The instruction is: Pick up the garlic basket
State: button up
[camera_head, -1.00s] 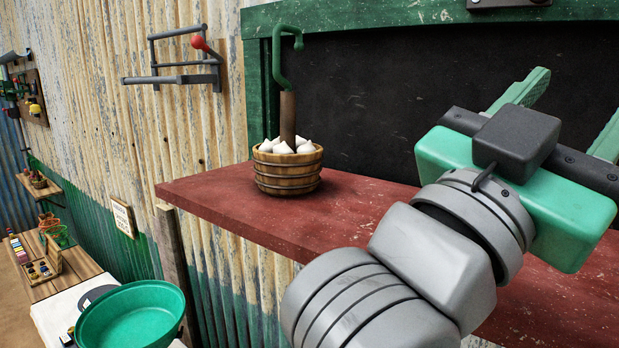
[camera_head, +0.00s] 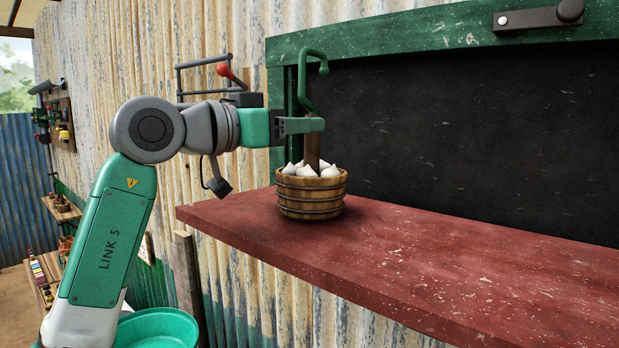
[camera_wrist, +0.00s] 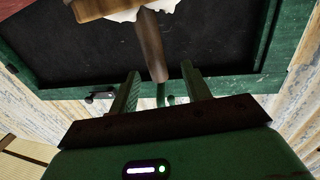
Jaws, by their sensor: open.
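The garlic basket (camera_head: 312,198) is a round wooden tub with dark hoops, upright on the red counter and filled with white garlic bulbs (camera_head: 322,172). A brown post (camera_head: 312,150) rises from its middle, topped by a green hook (camera_head: 303,75). My gripper (camera_head: 318,125) is level, at the upper post above the garlic, and its near finger covers part of the post. In the wrist view, the basket (camera_wrist: 100,8) is at the top edge, and the post (camera_wrist: 152,45) reaches down between the open fingertips (camera_wrist: 161,72).
The red counter (camera_head: 430,260) is bare to the right of the basket. A dark board (camera_head: 460,130) in a green frame stands behind it. A grey wall rack (camera_head: 205,62) with a red knob is close behind my wrist. A green bowl (camera_head: 158,330) sits low left.

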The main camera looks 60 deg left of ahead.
aim_at(321, 170)
jog(key=p+x, duration=0.2)
jog(key=x, duration=0.2)
jog(key=shift+w+d, duration=0.1)
jog(key=shift+w, duration=0.55)
grip_shut()
